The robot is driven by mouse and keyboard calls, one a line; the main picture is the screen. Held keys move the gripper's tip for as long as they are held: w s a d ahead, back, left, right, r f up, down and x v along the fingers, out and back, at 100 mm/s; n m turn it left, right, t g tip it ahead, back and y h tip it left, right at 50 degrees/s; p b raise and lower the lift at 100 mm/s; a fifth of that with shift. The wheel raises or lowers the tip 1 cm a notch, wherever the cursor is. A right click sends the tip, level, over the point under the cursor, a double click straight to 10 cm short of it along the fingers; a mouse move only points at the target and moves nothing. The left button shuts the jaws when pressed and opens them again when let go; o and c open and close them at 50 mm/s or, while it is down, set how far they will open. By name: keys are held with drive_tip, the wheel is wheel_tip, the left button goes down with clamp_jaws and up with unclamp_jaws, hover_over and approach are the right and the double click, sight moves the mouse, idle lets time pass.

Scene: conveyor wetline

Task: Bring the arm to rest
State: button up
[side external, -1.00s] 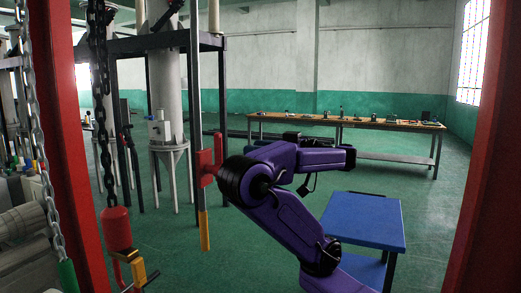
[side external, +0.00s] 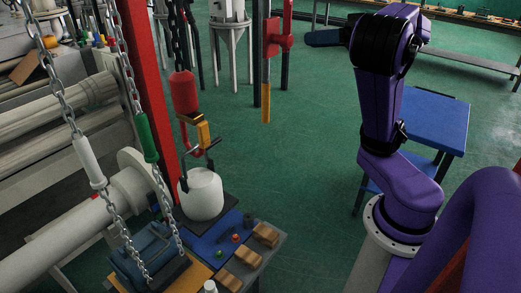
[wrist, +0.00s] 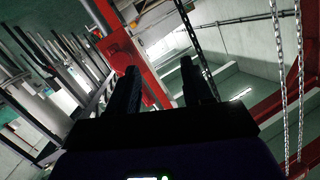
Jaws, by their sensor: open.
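My gripper (wrist: 159,66) shows in the wrist view as two dark fingers standing well apart, with nothing between them. Beyond them are a red post (wrist: 132,48), a dark chain and the pale wall and ceiling, seen tilted. In the side external view my purple arm (side external: 382,105) rises from its round base flange at the right, with its elbow high. I cannot make out the fingers in that view.
Chains hang at the left. A blue-topped table (side external: 432,118) stands behind my arm.

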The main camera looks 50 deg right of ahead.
drive_tip(key=s+a+f+n+g+h, duration=0.2)
drive_tip(key=s+a+f+n+g, duration=0.4)
drive_tip(key=f, duration=0.4)
drive_tip(key=s+a+f+n+g+h, duration=0.2)
drive_tip(key=s+a+f+n+g, duration=0.4)
drive_tip(key=a+f+g, duration=0.2)
drive_tip(key=shift+s+a+f+n+g, duration=0.35)
drive_tip(key=shift+a+f, duration=0.5)
drive_tip(key=shift+f, duration=0.5)
idle(1.6)
